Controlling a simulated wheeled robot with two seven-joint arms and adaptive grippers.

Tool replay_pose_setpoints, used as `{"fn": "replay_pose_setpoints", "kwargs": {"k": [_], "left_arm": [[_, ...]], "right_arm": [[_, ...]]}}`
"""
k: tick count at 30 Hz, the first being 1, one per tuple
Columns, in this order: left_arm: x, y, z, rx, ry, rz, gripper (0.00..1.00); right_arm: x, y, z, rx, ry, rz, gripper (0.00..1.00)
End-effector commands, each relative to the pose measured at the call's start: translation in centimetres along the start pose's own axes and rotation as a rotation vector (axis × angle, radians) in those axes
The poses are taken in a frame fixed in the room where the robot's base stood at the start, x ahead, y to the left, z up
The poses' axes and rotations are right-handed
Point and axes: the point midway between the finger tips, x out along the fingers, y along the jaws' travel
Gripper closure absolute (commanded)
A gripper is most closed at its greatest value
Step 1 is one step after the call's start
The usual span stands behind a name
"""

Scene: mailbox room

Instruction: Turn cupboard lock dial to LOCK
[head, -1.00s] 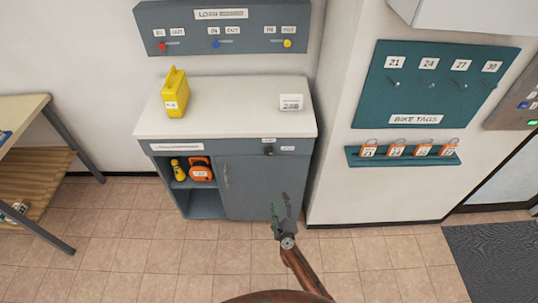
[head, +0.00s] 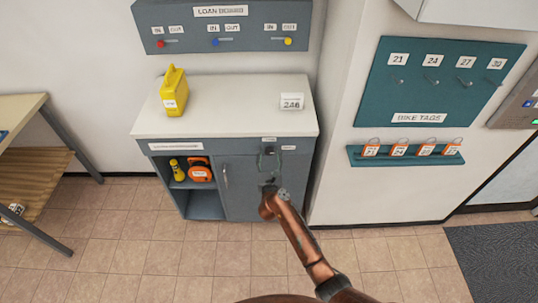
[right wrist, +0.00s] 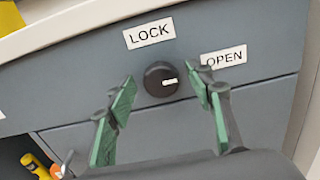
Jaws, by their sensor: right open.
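The black round lock dial (right wrist: 160,78) sits on the grey cupboard front. Its white mark points right, on the side of the OPEN label (right wrist: 223,57). The LOCK label (right wrist: 150,33) is above the dial. My right gripper (right wrist: 165,82) is open, with one green-padded finger on each side of the dial; I see no clear contact. My left gripper is not in view.
The cupboard top (head: 220,115) holds a yellow case (head: 174,95) and a small number sign (head: 291,102). A vertical door handle (head: 225,175) is left of my gripper. An open shelf holds an orange item (head: 199,172). A wall corner stands close on the right.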

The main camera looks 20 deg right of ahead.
Motion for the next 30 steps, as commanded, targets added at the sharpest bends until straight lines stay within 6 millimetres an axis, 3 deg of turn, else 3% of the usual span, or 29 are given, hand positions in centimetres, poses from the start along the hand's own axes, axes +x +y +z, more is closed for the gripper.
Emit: {"fn": "replay_pose_setpoints", "kwargs": {"k": [10, 27, 30], "left_arm": [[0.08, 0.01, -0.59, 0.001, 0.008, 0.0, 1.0], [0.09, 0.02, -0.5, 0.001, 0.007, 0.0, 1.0], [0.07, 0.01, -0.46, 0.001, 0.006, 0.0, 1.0]], "right_arm": [[0.44, 0.0, 0.07, 0.0, 0.0, 0.0, 0.53], [0.4, 0.03, 0.03, 0.0, 0.0, 0.001, 0.92], [0.39, 0.04, 0.04, -0.001, 0.0, 0.001, 0.93]]}}
